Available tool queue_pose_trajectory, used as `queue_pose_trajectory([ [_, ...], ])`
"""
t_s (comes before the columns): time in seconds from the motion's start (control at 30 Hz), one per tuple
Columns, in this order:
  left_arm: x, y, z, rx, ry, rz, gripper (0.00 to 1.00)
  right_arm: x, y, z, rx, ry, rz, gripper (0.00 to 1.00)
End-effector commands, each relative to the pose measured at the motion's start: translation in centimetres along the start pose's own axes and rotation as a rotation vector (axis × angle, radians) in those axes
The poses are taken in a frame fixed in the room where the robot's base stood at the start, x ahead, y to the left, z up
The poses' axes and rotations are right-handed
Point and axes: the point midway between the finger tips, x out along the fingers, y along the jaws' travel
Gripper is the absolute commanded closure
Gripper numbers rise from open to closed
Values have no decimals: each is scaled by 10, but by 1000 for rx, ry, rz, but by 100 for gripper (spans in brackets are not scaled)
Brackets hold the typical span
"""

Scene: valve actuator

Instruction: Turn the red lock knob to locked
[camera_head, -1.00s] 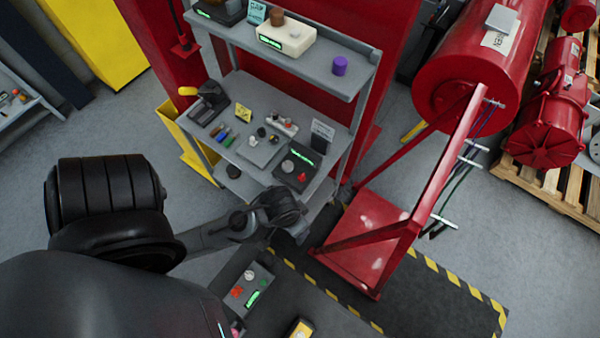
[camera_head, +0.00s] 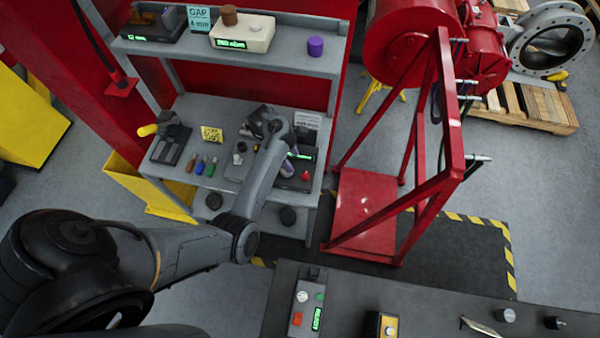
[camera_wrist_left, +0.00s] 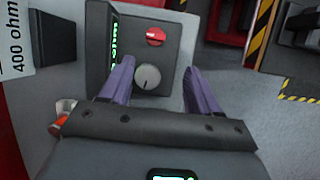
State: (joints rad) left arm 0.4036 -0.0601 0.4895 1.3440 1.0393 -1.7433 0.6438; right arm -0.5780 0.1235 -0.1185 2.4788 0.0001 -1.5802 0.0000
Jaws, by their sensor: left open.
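The red lock knob (camera_wrist_left: 155,36) is a round red knob with a pale slot on a dark grey box (camera_wrist_left: 174,62) in the left wrist view. A light grey dial (camera_wrist_left: 147,77) sits below it on the same face. In the head view the red knob (camera_head: 305,175) shows at the right end of the workbench. My left gripper (camera_wrist_left: 159,64) is open, with its purple fingers on either side of the grey dial and short of the red knob. My right gripper is not in view.
A green display (camera_wrist_left: 114,42) stands at the box's left side. Small tools and a yellow note (camera_head: 212,134) lie left on the bench. A shelf (camera_head: 290,62) hangs above. A red frame (camera_head: 365,205) stands to the right. A front table (camera_head: 450,312) holds another control box.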

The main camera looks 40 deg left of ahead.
Motion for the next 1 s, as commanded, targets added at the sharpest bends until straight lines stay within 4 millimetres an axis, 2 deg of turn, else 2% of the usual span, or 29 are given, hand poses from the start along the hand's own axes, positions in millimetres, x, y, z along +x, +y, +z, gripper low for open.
queue_pose_trajectory([
  [0.17,7,8,8,6,-13,15,38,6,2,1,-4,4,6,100],
  [0.7,86,10,8,9,-11,16,38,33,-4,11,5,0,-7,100],
  [1.0,102,10,9,11,-10,17,38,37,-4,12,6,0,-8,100],
])
